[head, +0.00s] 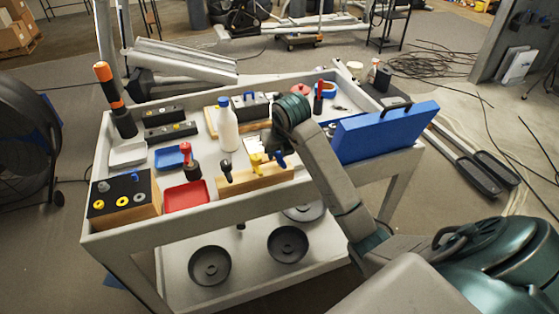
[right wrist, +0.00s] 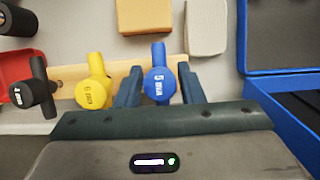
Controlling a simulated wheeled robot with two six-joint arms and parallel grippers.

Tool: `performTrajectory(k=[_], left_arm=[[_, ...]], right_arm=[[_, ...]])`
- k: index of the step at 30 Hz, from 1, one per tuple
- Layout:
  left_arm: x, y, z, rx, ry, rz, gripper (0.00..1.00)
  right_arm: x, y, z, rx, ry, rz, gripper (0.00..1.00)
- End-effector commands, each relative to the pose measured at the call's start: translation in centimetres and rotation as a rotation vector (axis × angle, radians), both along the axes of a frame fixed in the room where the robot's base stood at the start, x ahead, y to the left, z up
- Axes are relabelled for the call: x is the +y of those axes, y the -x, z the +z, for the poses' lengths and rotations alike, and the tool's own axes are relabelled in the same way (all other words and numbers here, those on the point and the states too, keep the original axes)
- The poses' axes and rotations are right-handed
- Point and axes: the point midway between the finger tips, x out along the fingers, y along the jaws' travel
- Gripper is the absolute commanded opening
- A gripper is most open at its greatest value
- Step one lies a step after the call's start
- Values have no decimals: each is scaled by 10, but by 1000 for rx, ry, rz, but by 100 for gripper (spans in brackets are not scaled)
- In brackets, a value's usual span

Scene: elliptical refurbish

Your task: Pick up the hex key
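Several T-handled hex keys stand in a wooden holder (head: 262,180) on the cart: a black one (head: 227,171), a yellow one (head: 255,161) and a blue one (head: 279,160). In the right wrist view the black key (right wrist: 33,92) and yellow key (right wrist: 96,84) are left of the fingers. The blue key (right wrist: 159,84) lies between the two fingers of my right gripper (right wrist: 159,86). The fingers are apart, one on each side of its handle, with narrow gaps. In the head view my right gripper (head: 267,143) reaches over the holder and is partly hidden. My left gripper is not in view.
A blue case (head: 385,132) stands at the cart's right edge, close to my right arm. A white bottle (head: 228,128) stands behind the holder. A red tray (head: 187,196) and a box with coloured rings (head: 123,198) lie to the left.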

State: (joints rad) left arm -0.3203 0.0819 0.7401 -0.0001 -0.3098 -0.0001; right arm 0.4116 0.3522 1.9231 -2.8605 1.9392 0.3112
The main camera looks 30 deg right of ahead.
Motion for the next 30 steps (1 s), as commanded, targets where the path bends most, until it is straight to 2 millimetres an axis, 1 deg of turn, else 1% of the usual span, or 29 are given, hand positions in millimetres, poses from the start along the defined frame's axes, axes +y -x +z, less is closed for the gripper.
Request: performTrajectory(k=[1, 3, 5, 12, 16, 19, 20, 21, 25, 30], left_arm=[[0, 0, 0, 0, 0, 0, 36], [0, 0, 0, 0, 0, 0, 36], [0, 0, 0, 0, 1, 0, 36], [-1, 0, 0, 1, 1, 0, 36], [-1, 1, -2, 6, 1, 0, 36], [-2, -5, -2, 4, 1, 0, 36], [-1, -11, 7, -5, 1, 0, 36], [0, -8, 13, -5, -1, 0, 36], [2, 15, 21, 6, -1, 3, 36], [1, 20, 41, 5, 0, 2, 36]], right_arm=[[0, 0, 0, 0, 0, 0, 24], [0, 0, 0, 0, 0, 0, 11], [0, 0, 0, 0, 0, 0, 0], [0, 0, 1, -1, 0, 0, 0], [0, 0, 10, -2, 0, 0, 0], [0, -1, 25, -5, -1, 1, 0], [0, 0, 32, -3, 0, 0, 0], [0, 0, 40, 0, -1, 0, 0], [0, 0, 58, 0, -1, 0, 0], [0, 0, 81, 0, -1, 0, 0]])
